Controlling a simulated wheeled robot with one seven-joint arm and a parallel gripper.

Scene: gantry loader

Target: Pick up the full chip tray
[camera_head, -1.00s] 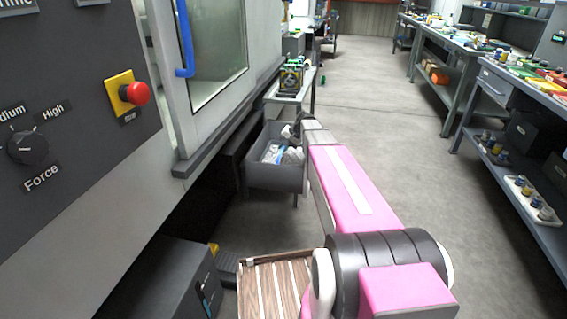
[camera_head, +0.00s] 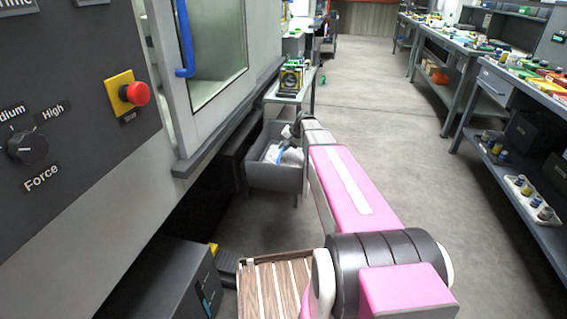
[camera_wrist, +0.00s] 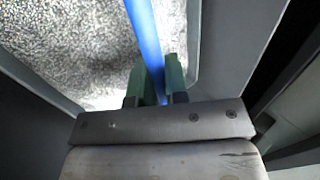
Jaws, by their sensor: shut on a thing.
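The chip tray (camera_head: 275,178) is a deep grey bin beside the machine's lower edge in the head view, with pale, whitish chips inside. In the wrist view its inside is full of speckled grey chips (camera_wrist: 70,45), with the grey tray wall (camera_wrist: 225,50) at the right. A blue bar-shaped handle (camera_wrist: 143,25) spans above the chips. My gripper (camera_wrist: 157,68) has its two green fingers on either side of the blue handle and is shut on it. In the head view my wrist is over the tray's right rear side, and the fingers cannot be made out.
The machine (camera_head: 130,210) with its blue-handled door stands close on the left. A slatted wooden platform (camera_head: 272,285) lies in front. Workbenches line the right; the floor (camera_head: 385,140) between is clear.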

